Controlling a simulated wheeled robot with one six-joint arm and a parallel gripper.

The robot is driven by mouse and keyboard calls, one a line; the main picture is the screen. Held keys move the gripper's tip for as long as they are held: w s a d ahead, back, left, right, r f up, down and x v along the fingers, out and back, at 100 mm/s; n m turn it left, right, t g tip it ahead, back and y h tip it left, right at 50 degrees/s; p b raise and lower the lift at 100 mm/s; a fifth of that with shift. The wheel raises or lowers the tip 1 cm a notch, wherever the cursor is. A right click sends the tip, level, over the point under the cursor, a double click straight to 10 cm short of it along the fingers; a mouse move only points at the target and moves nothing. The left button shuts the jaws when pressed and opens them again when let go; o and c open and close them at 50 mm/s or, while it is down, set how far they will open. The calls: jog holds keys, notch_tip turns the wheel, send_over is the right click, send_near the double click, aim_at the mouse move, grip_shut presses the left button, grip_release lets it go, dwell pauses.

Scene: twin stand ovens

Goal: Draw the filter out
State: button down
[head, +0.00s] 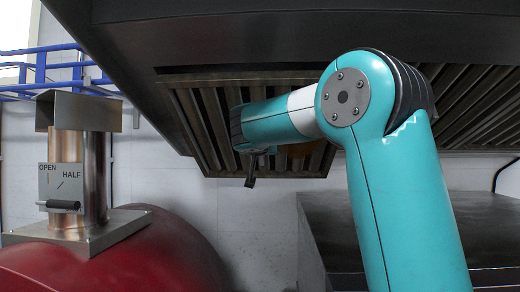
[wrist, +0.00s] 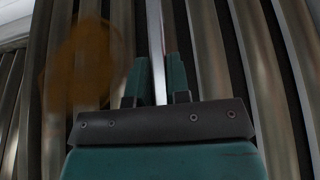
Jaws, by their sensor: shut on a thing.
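The filter (head: 205,120) is a slatted metal baffle panel set at a slope under the dark hood. Its slats fill the wrist view (wrist: 205,60), with a brown-orange greasy stain (wrist: 80,65) at the left. My gripper (wrist: 157,80) has its two teal fingers on either side of a thin bright metal strip (wrist: 156,35) of the filter and is shut on it.
The dark hood (head: 200,35) spans overhead. A second slatted filter (head: 478,108) is at the right. At the left, a copper flue (head: 97,165) with an OPEN/HALF damper plate (head: 60,183) stands on a red oven (head: 150,255). A dark flat-topped unit (head: 325,230) stands low behind my arm.

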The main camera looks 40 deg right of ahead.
jog(key=shift+s+a+f+b, duration=0.25)
jog(key=shift+f+b, duration=0.25)
jog(key=shift+b, duration=0.1)
jog(key=shift+s+a+f+b, duration=0.2)
jog(key=shift+f+b, duration=0.3)
jog(key=shift+b, duration=0.05)
dwell(0.6)
